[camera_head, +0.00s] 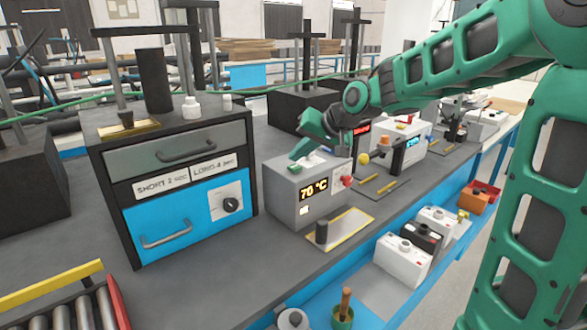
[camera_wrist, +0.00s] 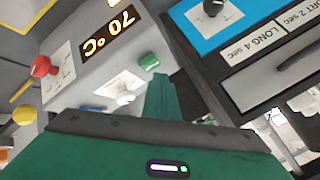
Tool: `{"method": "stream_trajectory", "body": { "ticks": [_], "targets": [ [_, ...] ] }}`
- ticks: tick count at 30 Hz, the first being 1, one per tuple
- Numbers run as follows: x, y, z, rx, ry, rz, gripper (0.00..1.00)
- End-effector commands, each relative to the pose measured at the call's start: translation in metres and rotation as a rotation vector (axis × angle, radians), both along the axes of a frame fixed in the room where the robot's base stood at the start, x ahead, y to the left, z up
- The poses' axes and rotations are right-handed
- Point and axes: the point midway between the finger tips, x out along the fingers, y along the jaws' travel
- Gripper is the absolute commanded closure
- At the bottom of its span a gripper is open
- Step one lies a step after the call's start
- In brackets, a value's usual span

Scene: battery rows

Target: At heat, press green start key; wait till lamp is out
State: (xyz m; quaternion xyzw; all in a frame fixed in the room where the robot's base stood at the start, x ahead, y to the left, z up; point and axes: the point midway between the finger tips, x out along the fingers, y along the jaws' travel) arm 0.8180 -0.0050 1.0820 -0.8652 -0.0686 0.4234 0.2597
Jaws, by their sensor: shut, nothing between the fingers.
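A grey control box (camera_head: 310,196) stands on the bench and its display (camera_head: 314,189) reads 70 °C. A small pale lit square (camera_head: 304,210), apparently the lamp, glows below the display. The box also carries a red knob (camera_wrist: 42,67). My gripper (camera_wrist: 160,80) is shut and empty, its green fingertips just beside the green key. I cannot tell whether they touch it. In the head view my gripper (camera_head: 297,154) is over the box's top left part.
A drawer cabinet (camera_head: 245,165) with labels SHORT 2 sec and LONG 4 sec and a black dial (camera_head: 230,205) stands close on the left. A small tray (camera_head: 340,229) with a dark cylinder lies in front of the box. Another white device (camera_head: 410,142) stands to the right.

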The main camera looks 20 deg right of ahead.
Motion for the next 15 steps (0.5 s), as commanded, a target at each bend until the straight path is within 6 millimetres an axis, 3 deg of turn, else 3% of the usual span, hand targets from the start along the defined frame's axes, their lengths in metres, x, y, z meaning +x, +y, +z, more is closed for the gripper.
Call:
{"method": "stream_trajectory", "body": {
  "ticks": [15],
  "targets": [
    [0.0003, 0.0001, 0.0114, -0.001, -0.002, 0.001, 1.00]
  ]
}}
